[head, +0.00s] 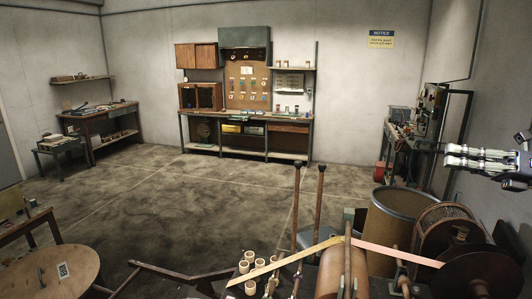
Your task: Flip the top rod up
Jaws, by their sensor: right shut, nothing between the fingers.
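The tape winding machine stands at the lower right, cut off by the bottom edge. A brown roller (329,272) lies on it, with a greenish bar (348,236) over it. A pale tape (395,252) runs from the bar to a dark disc (478,275) at the right. Two upright rods with dark handles (297,190) (320,187) rise at its left side. I cannot tell which part is the top rod. My right gripper (449,155) comes in from the right edge, shut and empty, in the air above the machine, touching nothing. My left gripper is out of view.
A large brown drum (392,222) stands behind the machine. A round wooden table (55,272) is at the lower left. A workbench (245,117) lines the back wall, and another bench (402,140) is at the right. The middle floor is clear.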

